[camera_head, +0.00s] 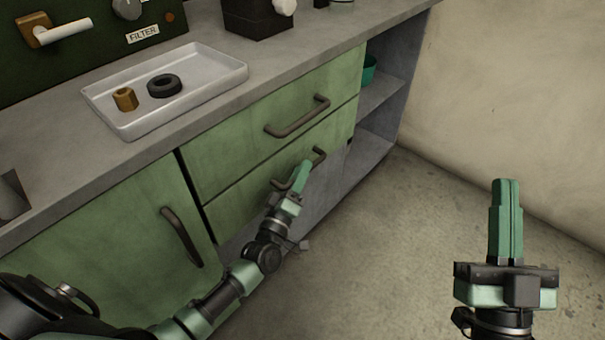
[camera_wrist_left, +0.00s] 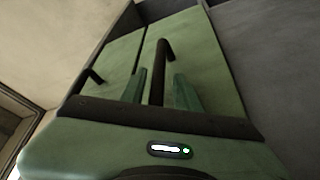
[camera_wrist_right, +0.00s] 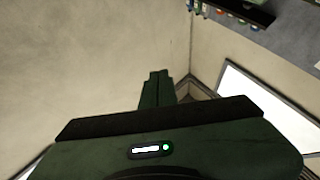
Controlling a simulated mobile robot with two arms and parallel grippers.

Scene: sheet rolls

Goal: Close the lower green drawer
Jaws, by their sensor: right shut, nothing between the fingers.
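The lower green drawer (camera_head: 236,195) is the lower of two stacked drawer fronts under the counter. It looks flush or nearly so with the upper front; I cannot tell exactly. Its dark bar handle (camera_head: 320,154) is partly hidden by my left gripper (camera_head: 303,168). In the left wrist view the handle (camera_wrist_left: 160,65) passes between the two parted fingers, with gaps on both sides, so the gripper is open around it. My right gripper (camera_head: 507,184) is shut and empty, above the floor at the right.
The upper drawer (camera_head: 240,125) has its own handle (camera_head: 298,118). A cabinet door (camera_head: 125,225) is at the left. A tray (camera_head: 215,70) with a brass nut (camera_head: 124,99) and black ring (camera_head: 164,86) sits on the counter. Open shelves (camera_head: 375,150) stand right of the drawers; the floor is clear.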

